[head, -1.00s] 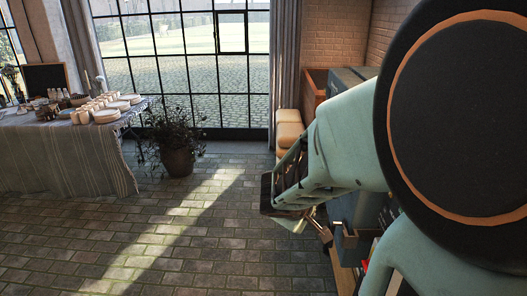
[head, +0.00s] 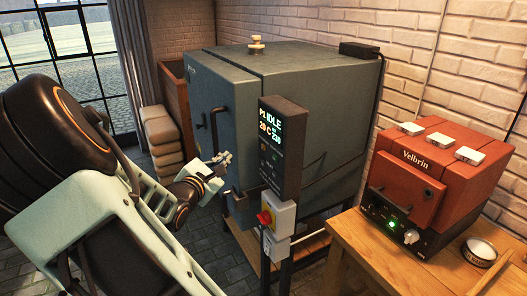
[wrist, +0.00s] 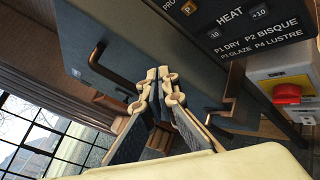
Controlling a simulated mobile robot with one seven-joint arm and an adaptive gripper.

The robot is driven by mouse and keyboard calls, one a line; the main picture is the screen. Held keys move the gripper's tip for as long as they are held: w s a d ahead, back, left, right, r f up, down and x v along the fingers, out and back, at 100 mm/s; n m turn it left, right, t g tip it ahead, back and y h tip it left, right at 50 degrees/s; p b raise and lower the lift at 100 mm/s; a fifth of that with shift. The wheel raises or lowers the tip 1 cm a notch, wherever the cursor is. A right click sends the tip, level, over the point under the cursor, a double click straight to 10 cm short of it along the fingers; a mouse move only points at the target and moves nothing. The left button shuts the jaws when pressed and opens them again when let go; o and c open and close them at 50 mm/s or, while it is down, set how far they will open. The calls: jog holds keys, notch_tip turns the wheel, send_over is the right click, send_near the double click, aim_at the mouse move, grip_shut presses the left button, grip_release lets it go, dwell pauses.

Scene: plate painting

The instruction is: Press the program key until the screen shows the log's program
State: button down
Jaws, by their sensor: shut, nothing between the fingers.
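The control panel (head: 283,150) stands upright on a post in front of the big blue-grey kiln (head: 225,75). Its lit screen (head: 269,128) reads P1 IDLE, with 20 C and a smaller number below. In the wrist view the panel (wrist: 235,60) shows at the upper right. An orange-edged P key (wrist: 187,7) is partly cut off by the top edge, beside HEAT keys. A printed list reads P1 DRY, P2 BISQUE, P3 GLAZE, P4 LUSTRE. My gripper (head: 224,161) is shut and empty, left of the panel and apart from it; its fingertips (wrist: 161,76) show in the wrist view. No log is in view.
A red rotary switch (head: 265,217) sits below the screen; it is also in the wrist view (wrist: 287,93). Dark handles (head: 217,128) stick out from the kiln front near my gripper. A small red Velbrin kiln (head: 415,170) stands on a wooden table (head: 375,262) at the right.

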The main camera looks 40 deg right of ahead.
aim_at(263, 147)
jog(key=shift+d, duration=0.15)
jog(key=s+d+b, duration=0.2)
jog(key=d+b, duration=0.2)
jog(key=d, duration=0.4)
jog(key=shift+d, duration=0.15)
dwell(0.3)
dwell(1.3)
jog(key=shift+s+d+b, duration=0.1)
jog(key=shift+d+b, duration=0.3)
jog(key=shift+b, duration=0.2)
